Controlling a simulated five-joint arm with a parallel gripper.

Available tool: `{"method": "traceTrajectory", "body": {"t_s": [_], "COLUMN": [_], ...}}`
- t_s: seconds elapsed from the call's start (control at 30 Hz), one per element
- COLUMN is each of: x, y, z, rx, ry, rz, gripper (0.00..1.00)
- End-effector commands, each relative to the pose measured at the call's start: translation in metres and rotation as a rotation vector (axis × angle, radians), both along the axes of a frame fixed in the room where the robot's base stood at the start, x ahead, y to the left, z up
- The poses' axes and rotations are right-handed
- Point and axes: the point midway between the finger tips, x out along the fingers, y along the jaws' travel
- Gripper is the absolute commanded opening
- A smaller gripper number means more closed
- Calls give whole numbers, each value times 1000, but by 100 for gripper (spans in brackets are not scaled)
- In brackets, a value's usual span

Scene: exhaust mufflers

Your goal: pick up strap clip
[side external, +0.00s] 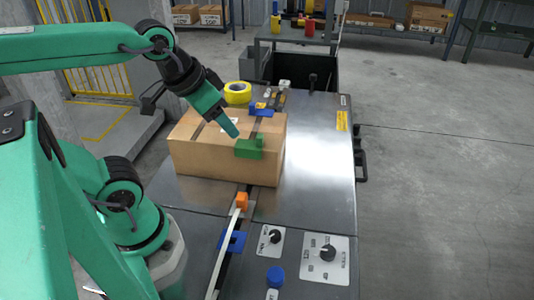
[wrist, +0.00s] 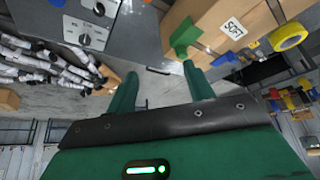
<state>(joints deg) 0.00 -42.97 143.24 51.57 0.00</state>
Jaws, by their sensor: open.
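A green clip-like piece (side external: 249,147) sits at the front top edge of a cardboard box (side external: 215,158). It also shows in the wrist view (wrist: 184,38). A blue clip-like piece (side external: 262,108) lies further back. An orange piece (side external: 242,200) is in front of the box at the end of a pale strip (side external: 223,252). I cannot tell which piece is the strap clip. My gripper (side external: 234,132) is over the box, left of the green piece. In the wrist view its fingers (wrist: 160,76) are apart with nothing between them.
A yellow tape roll (side external: 237,93) is at the back of the box. The metal worktop (side external: 320,160) is clear to the right. Knob panels (side external: 325,258) and a blue knob (side external: 275,276) are near the front. In the wrist view, several silver-and-black parts (wrist: 45,62) are piled at left.

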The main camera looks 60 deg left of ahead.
Motion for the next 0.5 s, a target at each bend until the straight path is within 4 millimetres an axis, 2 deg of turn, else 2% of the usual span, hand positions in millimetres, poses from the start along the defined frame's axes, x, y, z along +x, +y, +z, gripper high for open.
{"method": "traceTrajectory", "body": {"t_s": [0.33, 0.5], "x": [1, 6], "y": [0, -1], "z": [-1, -10], "rx": [3, 23], "ry": [5, 38], "rz": [-6, -49], "gripper": [53, 53]}}
